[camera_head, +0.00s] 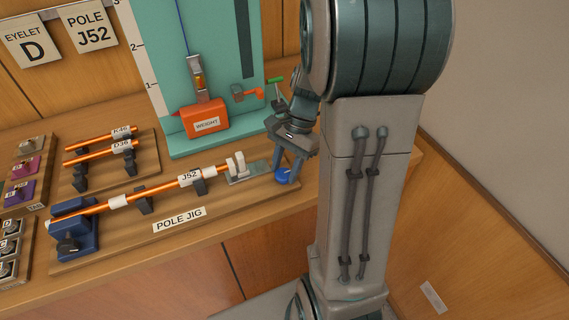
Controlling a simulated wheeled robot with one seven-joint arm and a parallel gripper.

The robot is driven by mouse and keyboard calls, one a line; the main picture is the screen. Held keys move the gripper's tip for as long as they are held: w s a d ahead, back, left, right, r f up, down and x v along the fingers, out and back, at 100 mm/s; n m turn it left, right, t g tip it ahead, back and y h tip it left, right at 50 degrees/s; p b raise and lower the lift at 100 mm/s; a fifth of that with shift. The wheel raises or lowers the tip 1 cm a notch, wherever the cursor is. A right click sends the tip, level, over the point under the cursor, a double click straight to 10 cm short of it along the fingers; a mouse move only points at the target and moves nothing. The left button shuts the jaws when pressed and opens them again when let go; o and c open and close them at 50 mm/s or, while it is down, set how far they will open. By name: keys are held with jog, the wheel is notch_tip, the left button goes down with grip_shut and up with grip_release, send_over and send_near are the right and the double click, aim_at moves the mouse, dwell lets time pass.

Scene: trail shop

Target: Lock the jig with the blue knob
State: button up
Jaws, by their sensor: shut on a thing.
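The pole jig (240,212) is a wooden board on the bench with a sign reading "POLE JIG". An orange pole tagged J52 (150,190) lies along it on dark supports. Its left end meets a blue clamp block (72,226) with a black knob. Its right end is by a pale metal clamp (241,172). The blue knob (283,176) sits at the board's right end. My gripper (287,170) points down from above, its fingers shut on the blue knob. The fingers partly hide the knob, so its turn angle is unclear.
A rack with two orange poles (100,135) stands behind the jig at left. Small part trays (22,195) line the left edge.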

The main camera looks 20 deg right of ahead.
jog(key=shift+m, duration=0.5)
jog(key=o, duration=1)
jog(key=shift+c, duration=0.2)
jog(key=v, duration=1.4)
jog(key=shift+s, duration=0.25)
jog(key=shift+d, duration=0.1)
jog(key=s+a+f+n+t+h, duration=0.3)
jog(key=s+a+n+t+h, duration=0.1)
jog(key=s+a+n, duration=0.6)
jog(key=n+t, duration=0.1)
jog(key=n, duration=0.2)
jog(key=shift+s+a+f+n, duration=0.2)
jog(key=shift+a+f+n, duration=0.05)
jog(key=shift+f+n, duration=0.15)
